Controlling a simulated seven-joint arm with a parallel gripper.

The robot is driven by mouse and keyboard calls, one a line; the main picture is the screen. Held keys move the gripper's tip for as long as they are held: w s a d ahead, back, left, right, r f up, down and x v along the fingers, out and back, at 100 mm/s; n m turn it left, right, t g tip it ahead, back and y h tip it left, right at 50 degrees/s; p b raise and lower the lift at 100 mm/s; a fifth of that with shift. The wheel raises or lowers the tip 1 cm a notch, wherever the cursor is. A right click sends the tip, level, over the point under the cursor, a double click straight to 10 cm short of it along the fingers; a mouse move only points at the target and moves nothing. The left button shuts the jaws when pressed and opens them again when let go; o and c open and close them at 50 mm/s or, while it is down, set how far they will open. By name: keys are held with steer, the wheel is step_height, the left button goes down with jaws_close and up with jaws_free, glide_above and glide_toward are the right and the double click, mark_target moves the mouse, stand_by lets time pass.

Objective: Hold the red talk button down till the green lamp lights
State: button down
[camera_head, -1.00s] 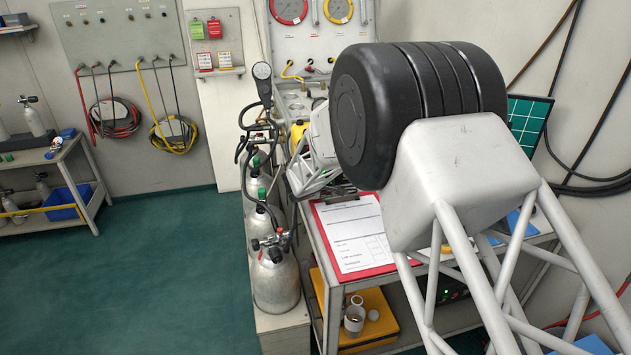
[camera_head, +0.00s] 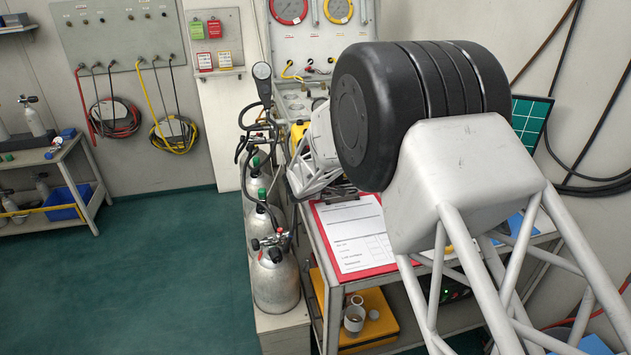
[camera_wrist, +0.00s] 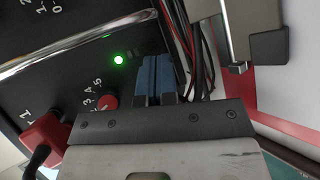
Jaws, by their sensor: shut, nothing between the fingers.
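In the wrist view a black control box (camera_wrist: 60,85) fills the left, with white numbers. A green lamp (camera_wrist: 119,60) on its face is lit. A small red round part (camera_wrist: 108,102) sits beside the numbers, left of my fingers; I cannot tell whether it is the talk button or a dial knob. My gripper (camera_wrist: 157,62) is shut and empty, its blue fingers together over the box's right part. Whatever lies under the fingertips is hidden.
A chrome bar (camera_wrist: 80,42) crosses the box's front. A red plug (camera_wrist: 45,135) with a black cable sits at lower left. Red and black wires (camera_wrist: 195,50) run beside the fingers. A red clipboard (camera_head: 318,222) lies on the bench, with gas cylinders (camera_head: 275,280) to its left.

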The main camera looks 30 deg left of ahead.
mark_target(323, 203)
steer(key=shift+s+d, duration=0.35)
steer(key=shift+s+d, duration=0.1)
stand_by(0.3)
steer(key=shift+s+d, duration=1.7)
